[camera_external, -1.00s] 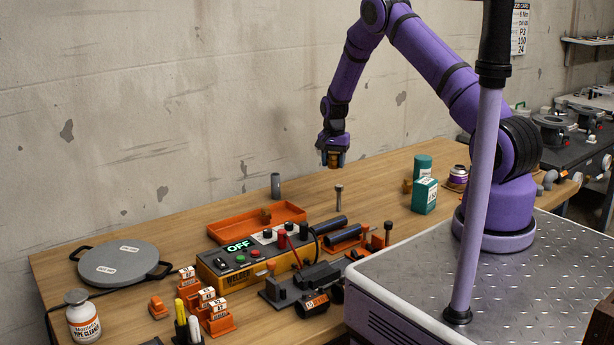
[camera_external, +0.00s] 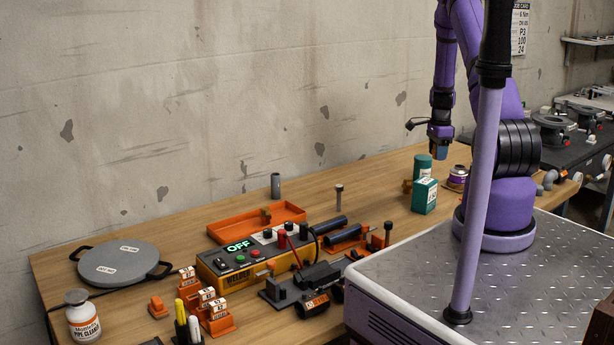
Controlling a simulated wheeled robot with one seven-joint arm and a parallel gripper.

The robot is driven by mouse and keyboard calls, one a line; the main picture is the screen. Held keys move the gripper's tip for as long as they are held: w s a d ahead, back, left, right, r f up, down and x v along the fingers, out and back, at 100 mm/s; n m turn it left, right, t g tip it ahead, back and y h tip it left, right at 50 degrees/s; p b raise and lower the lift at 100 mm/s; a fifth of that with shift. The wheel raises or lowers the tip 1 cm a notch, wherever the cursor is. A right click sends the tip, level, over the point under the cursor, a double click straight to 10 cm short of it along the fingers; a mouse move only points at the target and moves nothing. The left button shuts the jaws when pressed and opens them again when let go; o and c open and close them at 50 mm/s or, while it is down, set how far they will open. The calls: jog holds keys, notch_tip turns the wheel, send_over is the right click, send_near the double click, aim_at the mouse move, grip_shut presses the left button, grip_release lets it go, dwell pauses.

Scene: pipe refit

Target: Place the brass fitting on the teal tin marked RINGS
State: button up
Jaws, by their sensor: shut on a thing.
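My gripper (camera_external: 439,154) points down above the back right of the bench, a little up and right of the teal cylindrical tin (camera_external: 422,166). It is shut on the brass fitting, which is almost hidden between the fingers. A teal box-shaped container (camera_external: 424,196) with white lettering stands just in front of the cylindrical tin. The lettering is too small to read, so I cannot tell which of the two is marked RINGS. The gripper appears clear of both.
A purple-and-white can (camera_external: 457,178) stands right of the teal containers. A small brown-orange piece (camera_external: 407,186) is at their left. An orange tray (camera_external: 293,211), a yellow welder (camera_external: 222,270) and an upright bolt (camera_external: 339,198) lie further left. Bare wood lies between the bolt and the containers.

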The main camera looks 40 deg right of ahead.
jog(key=shift+d, duration=0.35)
send_over(423, 157)
jog(key=shift+s+a+f, duration=0.1)
jog(key=shift+a+f, duration=0.05)
jog(key=shift+f, duration=2.3)
jog(key=shift+f, duration=0.15)
jog(key=o, duration=1)
